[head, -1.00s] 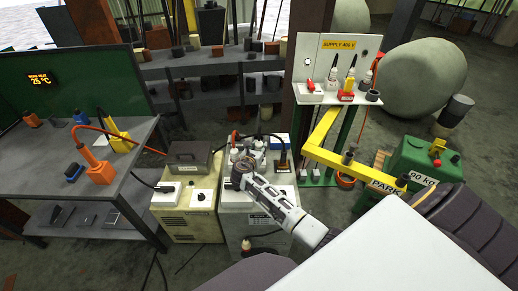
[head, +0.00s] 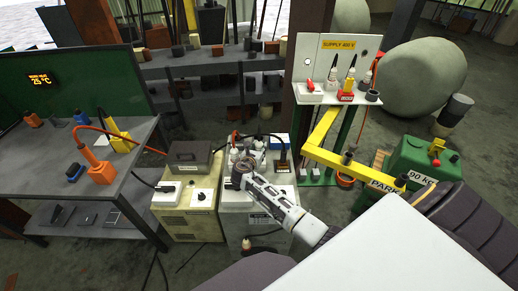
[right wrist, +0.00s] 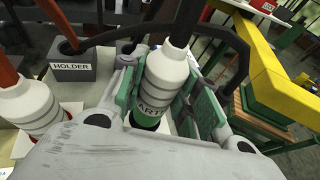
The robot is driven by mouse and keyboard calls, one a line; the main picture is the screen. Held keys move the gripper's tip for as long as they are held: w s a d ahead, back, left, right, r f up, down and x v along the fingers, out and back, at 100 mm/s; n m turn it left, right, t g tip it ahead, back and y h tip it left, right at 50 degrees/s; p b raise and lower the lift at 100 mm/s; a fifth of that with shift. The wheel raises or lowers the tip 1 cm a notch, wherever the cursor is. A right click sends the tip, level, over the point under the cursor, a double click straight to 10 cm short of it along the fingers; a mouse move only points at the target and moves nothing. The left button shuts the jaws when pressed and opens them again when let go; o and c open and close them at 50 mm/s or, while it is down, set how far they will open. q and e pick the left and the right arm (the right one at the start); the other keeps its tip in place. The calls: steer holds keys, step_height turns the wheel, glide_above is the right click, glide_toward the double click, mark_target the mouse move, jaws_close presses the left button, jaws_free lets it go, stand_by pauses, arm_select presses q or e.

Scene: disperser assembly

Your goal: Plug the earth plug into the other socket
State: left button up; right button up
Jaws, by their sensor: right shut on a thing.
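My right gripper (head: 243,173) is over the top of the white cabinet (head: 240,221). In the right wrist view the gripper (right wrist: 165,110) is shut on the earth plug (right wrist: 165,82), a white ribbed plug with a partly visible label, a green lower end and a dark cable at its top. The plug stands between the green-lined fingers. Its tip is hidden, so I cannot tell whether it sits in a socket. A second white plug (right wrist: 32,105) with a red cable stands at the left of the wrist view. My left gripper is not in view.
A grey block marked HOLDER (right wrist: 72,67) stands beside the plugs, with a dark cable crossing above. A beige cabinet (head: 190,222) adjoins the white one. A yellow arm (head: 350,170) and a supply panel (head: 338,60) stand to the right, a workbench (head: 130,165) to the left.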

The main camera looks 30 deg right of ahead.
steer(key=shift+p, duration=0.75)
stand_by(1.1)
steer(key=shift+f+b, duration=1.1)
steer(key=shift+f, duration=0.85)
stand_by(1.1)
steer(key=o, duration=1.2)
steer(key=shift+o, duration=0.2)
steer(key=shift+f, duration=0.1)
steer(key=shift+v, duration=6)
steer(key=shift+a, duration=0.1)
